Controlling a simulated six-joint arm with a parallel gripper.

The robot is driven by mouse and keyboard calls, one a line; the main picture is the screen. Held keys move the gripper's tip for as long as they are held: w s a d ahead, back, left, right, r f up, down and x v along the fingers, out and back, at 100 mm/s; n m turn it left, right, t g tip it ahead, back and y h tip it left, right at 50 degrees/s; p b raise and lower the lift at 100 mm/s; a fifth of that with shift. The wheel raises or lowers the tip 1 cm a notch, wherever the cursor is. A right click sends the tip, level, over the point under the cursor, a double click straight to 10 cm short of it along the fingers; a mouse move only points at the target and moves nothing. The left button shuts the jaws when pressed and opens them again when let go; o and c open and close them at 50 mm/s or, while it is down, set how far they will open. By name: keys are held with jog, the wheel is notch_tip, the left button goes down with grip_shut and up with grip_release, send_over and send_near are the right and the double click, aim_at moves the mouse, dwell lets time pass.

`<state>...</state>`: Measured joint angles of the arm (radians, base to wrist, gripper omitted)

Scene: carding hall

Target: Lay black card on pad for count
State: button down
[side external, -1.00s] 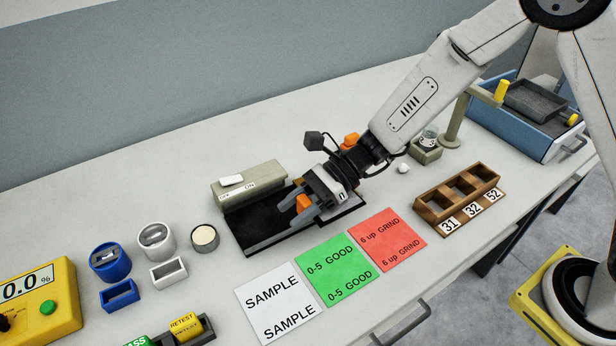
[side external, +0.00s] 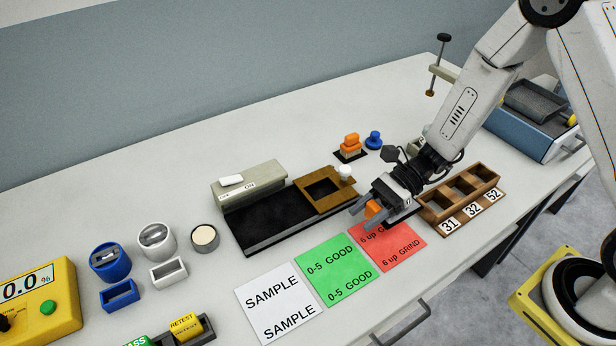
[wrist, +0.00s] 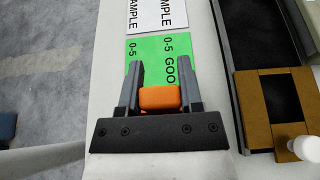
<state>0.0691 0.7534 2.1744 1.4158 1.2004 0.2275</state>
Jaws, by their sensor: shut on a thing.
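My gripper (side external: 364,214) is over the red card (side external: 400,248), with its fingers pointing left toward the green card. Its jaws are shut on an orange block (side external: 372,210), which also shows between the fingers in the wrist view (wrist: 160,98). A dark slab (side external: 403,222) shows under my gripper; whether it is the black card fixed to the orange block I cannot tell. The black pad (side external: 262,222) lies left of my gripper in a grey-edged tray. A brown frame (side external: 312,203) with a square opening and a white knob (side external: 344,171) sits on its right end.
Green (side external: 335,270) and white SAMPLE (side external: 278,305) cards lie left of the red card. A wooden numbered rack (side external: 440,222) stands close on the right. An orange-topped block (side external: 350,143) and blue knob (side external: 373,139) stand behind.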

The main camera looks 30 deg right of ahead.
jog(key=shift+f, duration=0.1)
send_over(360, 248)
jog(key=shift+f, duration=2.1)
jog(key=shift+f, duration=0.15)
jog(key=shift+f, duration=1.65)
jog(key=shift+f, duration=0.15)
jog(key=shift+c, duration=1.3)
grip_release()
